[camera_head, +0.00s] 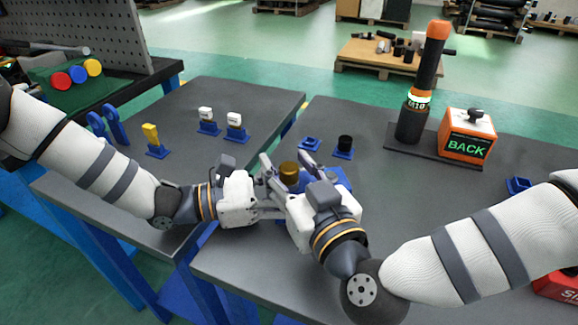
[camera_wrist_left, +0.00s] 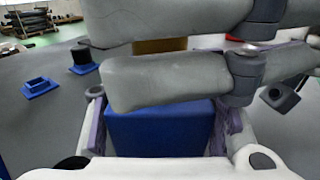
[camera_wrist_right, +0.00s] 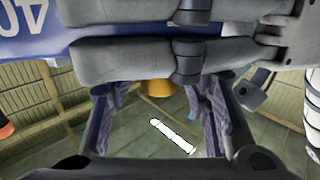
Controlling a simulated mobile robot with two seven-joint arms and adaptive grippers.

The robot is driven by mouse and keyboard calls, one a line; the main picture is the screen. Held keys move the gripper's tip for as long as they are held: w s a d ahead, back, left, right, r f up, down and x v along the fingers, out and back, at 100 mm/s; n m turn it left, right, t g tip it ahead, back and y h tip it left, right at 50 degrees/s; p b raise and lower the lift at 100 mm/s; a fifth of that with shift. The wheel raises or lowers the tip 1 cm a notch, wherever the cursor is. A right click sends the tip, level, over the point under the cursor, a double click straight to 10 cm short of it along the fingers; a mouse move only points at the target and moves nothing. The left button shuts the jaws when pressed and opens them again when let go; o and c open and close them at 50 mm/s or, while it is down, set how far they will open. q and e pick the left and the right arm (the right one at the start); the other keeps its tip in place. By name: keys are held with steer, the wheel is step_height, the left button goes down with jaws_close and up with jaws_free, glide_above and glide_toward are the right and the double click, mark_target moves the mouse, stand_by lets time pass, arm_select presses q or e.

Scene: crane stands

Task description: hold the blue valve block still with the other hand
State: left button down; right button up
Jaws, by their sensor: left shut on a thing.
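The blue valve block (camera_head: 340,180) is on the right table, largely hidden by my grippers; a brass-coloured cylinder (camera_head: 289,172) rises beside it. In the left wrist view the block (camera_wrist_left: 160,130) fills the space between the pads of my left gripper (camera_wrist_left: 160,128), which is shut on it. My right gripper (camera_head: 300,168) is at the brass cylinder. In the right wrist view its fingers (camera_wrist_right: 158,110) are apart, with the cylinder (camera_wrist_right: 157,88) between them and gaps showing. My left gripper's grey fingers cross that view. White lettering shows on the block (camera_wrist_right: 30,18).
A black-and-orange post (camera_head: 425,80) and an orange BACK box (camera_head: 467,135) stand at the back right. Small blue holders, one with a black cap (camera_head: 345,143), sit behind my grippers. The left table (camera_head: 215,95) carries white and yellow parts. A gap separates the tables.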

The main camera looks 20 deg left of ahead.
arm_select(q)
steer(key=shift+r, duration=0.1)
steer(key=c, duration=0.6)
jaws_free()
steer(key=shift+c, duration=0.2)
arm_select(e)
steer(key=v, duration=1.2)
arm_select(q)
steer(key=shift+a, duration=0.1)
steer(key=v, duration=1)
steer(key=shift+s+a, duration=0.2)
steer(key=shift+a, duration=0.15)
steer(key=shift+s+a, duration=0.35)
steer(key=shift+a, duration=0.05)
arm_select(e)
steer(key=shift+d, duration=0.1)
